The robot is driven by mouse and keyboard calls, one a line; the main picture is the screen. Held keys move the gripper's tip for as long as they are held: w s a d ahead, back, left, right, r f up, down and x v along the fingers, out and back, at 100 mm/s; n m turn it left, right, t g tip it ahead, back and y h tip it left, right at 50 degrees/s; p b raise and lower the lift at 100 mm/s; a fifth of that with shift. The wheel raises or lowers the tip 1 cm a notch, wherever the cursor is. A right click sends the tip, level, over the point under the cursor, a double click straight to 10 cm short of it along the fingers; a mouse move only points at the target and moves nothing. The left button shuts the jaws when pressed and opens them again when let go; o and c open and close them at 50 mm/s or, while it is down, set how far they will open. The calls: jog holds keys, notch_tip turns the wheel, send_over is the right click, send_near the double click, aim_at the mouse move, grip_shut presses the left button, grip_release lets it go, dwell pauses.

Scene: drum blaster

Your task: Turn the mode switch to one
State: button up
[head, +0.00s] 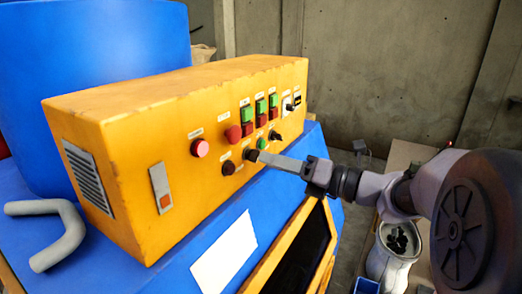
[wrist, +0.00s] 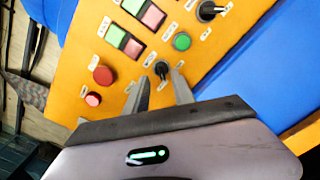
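The wrist view shows a small black rotary switch (wrist: 162,68) on the yellow control panel. It lies between my gripper's (wrist: 160,76) two fingertips, with a visible gap on each side. The fingers are apart and hold nothing; whether the tips reach around the knob or stop just short is unclear. A larger black rotary switch (wrist: 208,11) sits further along and also shows in the head view (head: 277,136). The labels are too small to read, so I cannot tell which is the mode switch.
Near the fingers are a green button (wrist: 182,41), a red button (wrist: 103,74) and green-and-red button pairs (wrist: 124,40). The yellow box (head: 130,140) stands on a blue machine body (head: 265,200). A grey bent handle (head: 60,235) is at left.

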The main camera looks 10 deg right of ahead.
aim_at(253, 155)
jog(key=x, duration=0.4)
jog(key=shift+w+d+f+p, duration=0.1)
jog(key=shift+w+d+p, duration=0.1)
jog(key=shift+p, duration=0.1)
jog(key=shift+s, duration=0.25)
jog(key=shift+c, duration=0.4)
grip_shut()
jog(key=shift+b, duration=0.3)
jog(key=shift+a+n+b, duration=0.1)
jog(key=shift+n+b, duration=7.8)
jog(key=shift+b, duration=1.25)
